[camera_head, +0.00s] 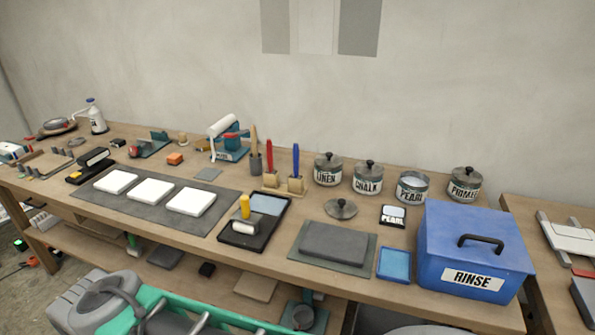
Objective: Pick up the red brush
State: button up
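The red brush (269,157) stands upright in a small wooden holder (271,181) near the back of the workbench (262,262), its handle pointing up. Its lower end is hidden in the holder. A blue brush (296,160) stands upright in a similar holder (297,187) just to its right. A wooden-handled tool (254,142) stands in a grey cup (255,163) close on its left. My gripper is not in view.
A black tray (254,235) with a yellow-handled roller lies in front of the brushes. White tiles (152,190) lie on a dark mat to the left.

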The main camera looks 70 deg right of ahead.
aim_at(269, 144)
jog(key=k, duration=0.15)
jog(key=z, duration=1)
